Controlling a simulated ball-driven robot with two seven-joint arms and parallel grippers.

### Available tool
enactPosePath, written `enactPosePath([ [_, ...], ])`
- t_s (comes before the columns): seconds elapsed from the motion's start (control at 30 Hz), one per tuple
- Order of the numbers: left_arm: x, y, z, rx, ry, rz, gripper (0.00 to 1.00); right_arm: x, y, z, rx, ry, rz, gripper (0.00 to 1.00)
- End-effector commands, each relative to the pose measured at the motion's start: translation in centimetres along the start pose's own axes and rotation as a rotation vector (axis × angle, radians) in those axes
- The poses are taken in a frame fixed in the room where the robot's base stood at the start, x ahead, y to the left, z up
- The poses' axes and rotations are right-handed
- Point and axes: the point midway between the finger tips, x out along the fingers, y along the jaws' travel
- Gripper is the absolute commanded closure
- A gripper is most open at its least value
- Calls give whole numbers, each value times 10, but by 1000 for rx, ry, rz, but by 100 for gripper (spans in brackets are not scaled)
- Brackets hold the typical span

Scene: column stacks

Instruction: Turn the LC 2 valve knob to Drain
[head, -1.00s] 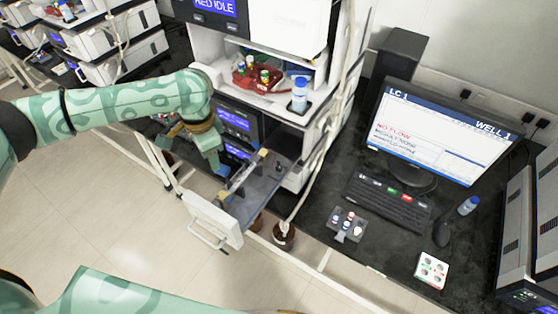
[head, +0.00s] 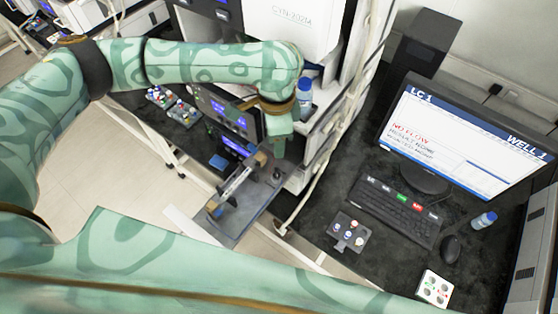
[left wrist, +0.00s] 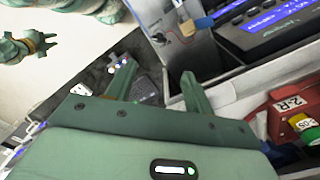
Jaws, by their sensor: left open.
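A small dark knob (head: 277,174) stands on the pulled-out grey tray (head: 236,226) under the instrument stack. No label or pointer on it can be read. It seems to show in the left wrist view (left wrist: 158,38) beyond the fingertips. My left gripper (head: 279,146) is above the tray, just behind the knob in the head view and apparently apart from it. In the left wrist view its two fingers (left wrist: 157,72) are spread with nothing between them. My right gripper (left wrist: 35,46) shows at the upper left of that view, away from the tray, with its fingers apart.
A rail with a tan block (head: 260,158) lies on the tray. A blue-capped bottle (head: 304,98) stands on the shelf beside my left wrist. The monitor (head: 465,143) reads LC 1 and NO FLOW. A keyboard (head: 398,210) and a dark vial rack (head: 348,231) lie on the bench.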

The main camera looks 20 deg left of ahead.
Motion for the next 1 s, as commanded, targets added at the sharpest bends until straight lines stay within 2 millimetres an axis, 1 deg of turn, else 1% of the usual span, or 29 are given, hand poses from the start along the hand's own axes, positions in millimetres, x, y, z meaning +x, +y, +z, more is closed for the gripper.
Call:
enactPosePath([
  [0.03, 13, 2, 1, -1, -3, 5, 47, 3, -1, 7, 0, -9, -2, 71],
  [0.1, 31, 1, 1, -2, -3, 5, 47, 6, -3, 14, -1, -20, -3, 71],
  [0.2, 58, 2, 0, -1, -2, 5, 47, 11, -4, 21, -1, -29, -5, 71],
  [0.3, 84, 1, 1, -2, -3, 4, 47, 16, -3, 21, -1, -29, -4, 71],
  [0.4, 106, 1, 0, -2, -2, 4, 47, 21, -1, 16, -1, -22, -1, 71],
  [0.5, 124, 1, 0, -1, -1, 2, 47, 25, 0, 11, -1, -13, 1, 71],
  [0.6, 135, 0, 0, -1, -1, 1, 47, 27, 0, 10, -1, -11, 1, 71],
  [0.7, 142, 0, 0, 0, 0, 0, 47, 28, 0, 10, -1, -11, 1, 71],
  [1.0, 144, 0, 0, 0, 0, 0, 47, 28, 0, 12, -1, -13, 0, 71],
])
